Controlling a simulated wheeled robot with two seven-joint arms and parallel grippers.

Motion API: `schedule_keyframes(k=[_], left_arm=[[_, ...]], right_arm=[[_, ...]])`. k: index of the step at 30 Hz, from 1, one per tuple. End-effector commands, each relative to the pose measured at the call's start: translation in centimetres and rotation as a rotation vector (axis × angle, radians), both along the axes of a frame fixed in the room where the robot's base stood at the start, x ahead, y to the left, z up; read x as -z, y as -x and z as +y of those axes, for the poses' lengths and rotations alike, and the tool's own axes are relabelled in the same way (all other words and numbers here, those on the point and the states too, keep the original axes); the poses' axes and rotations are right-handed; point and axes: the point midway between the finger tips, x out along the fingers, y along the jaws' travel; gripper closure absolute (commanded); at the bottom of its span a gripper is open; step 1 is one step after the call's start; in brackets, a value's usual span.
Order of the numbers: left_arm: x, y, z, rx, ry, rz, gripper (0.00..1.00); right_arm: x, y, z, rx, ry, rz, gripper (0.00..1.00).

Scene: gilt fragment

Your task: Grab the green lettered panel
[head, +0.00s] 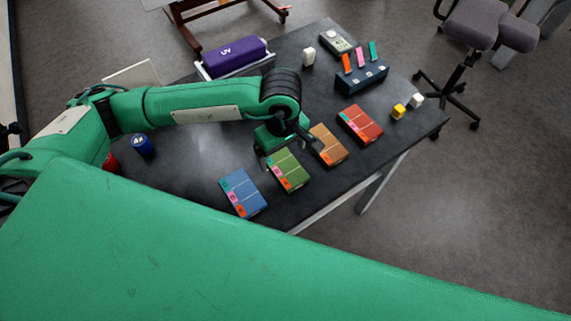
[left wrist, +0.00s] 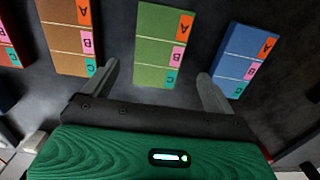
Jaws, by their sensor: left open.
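The green lettered panel (head: 290,174) lies flat on the dark table, between the blue panel (head: 241,192) and the orange-brown panel (head: 329,147). In the left wrist view the green panel (left wrist: 160,50) shows a strip of coloured tabs marked A, B and C along one edge. My left gripper (head: 289,152) is over the panel's far end, its fingers spread. In the left wrist view the open fingers (left wrist: 158,78) lie to either side of the panel's near end, with nothing between them gripped. Their height above the table is hard to tell. My right gripper is out of view.
A red panel (head: 360,124) lies beyond the orange-brown one. A dark holder (head: 361,79) with coloured strips, a purple UV case (head: 235,57), a yellow cube (head: 399,111), a white cube (head: 417,101) and a blue cylinder (head: 142,145) stand on the table. Neighbouring panels leave narrow gaps.

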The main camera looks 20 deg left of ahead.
Motion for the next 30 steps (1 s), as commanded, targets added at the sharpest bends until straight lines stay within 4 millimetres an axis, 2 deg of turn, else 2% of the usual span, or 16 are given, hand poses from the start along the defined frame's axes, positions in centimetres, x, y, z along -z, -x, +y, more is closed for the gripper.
schedule_keyframes(k=[6, 10, 19, 20, 27, 30], left_arm=[[2.5, 0.0, -0.5, -0.001, 0.0, 0.005, 0.11], [4.2, 0.0, -0.5, -0.001, 0.001, 0.004, 0.11], [4.9, -0.1, -0.5, 0.0, 0.003, 0.0, 0.11], [4.9, -0.1, -0.5, 0.0, 0.003, 0.0, 0.15], [4.9, -0.1, -0.5, 0.0, 0.002, 0.0, 0.61], [4.8, -0.1, -0.5, 0.0, 0.002, 0.0, 0.61]], right_arm=[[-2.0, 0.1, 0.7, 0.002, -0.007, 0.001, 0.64], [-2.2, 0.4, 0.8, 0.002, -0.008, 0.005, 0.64], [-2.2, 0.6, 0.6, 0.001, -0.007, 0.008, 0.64], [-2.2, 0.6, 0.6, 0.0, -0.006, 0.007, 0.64], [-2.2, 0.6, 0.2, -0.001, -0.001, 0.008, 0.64], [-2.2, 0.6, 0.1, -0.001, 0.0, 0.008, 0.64]])
